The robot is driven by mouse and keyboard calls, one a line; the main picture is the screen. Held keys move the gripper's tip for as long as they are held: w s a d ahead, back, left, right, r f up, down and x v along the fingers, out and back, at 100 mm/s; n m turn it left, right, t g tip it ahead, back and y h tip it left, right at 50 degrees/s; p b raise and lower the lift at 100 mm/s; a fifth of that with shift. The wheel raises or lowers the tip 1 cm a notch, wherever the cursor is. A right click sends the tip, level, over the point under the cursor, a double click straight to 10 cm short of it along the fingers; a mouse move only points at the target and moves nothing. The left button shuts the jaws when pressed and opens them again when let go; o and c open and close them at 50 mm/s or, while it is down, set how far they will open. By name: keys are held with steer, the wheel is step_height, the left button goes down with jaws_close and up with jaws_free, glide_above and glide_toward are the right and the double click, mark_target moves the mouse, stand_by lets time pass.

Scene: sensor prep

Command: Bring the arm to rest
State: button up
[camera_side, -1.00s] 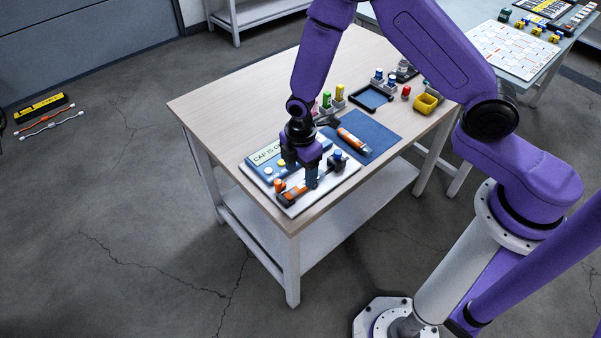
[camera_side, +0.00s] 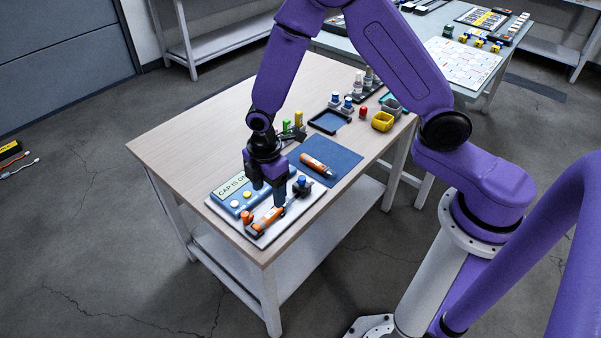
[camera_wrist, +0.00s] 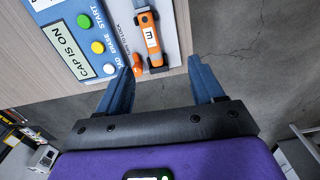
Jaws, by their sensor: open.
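My gripper (camera_side: 268,190) is above the white board (camera_side: 309,198) at the table's near end, its two blue fingers apart with nothing between them. In the wrist view my open gripper (camera_wrist: 163,64) frames the board's edge and grey floor. An orange pen-like device (camera_wrist: 149,38) with a white label lies on the board, beside a blue panel (camera_wrist: 80,30) reading "CAP IS ON" with yellow, white and green buttons. A smaller orange part (camera_wrist: 137,65) shows by the left fingertip, partly hidden. The device (camera_side: 268,217) shows below the fingers in the side view.
A blue mat (camera_side: 340,155) holds another orange device (camera_side: 317,165). The table's left part (camera_side: 190,140) is clear. A second table stands behind.

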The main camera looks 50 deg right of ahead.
steer(key=s+d+r+m, duration=0.2)
steer(key=s+r, duration=0.9)
steer(key=r, duration=0.1)
steer(key=s+d+r+m, duration=0.1)
steer(key=s+d+r, duration=0.2)
steer(key=s, duration=0.4)
steer(key=s+d+r+m, duration=0.1)
steer(key=s+d+r, duration=0.2)
steer(key=s+d, duration=0.2)
steer(key=shift+s+m, duration=0.4)
steer(key=shift+s, duration=0.45)
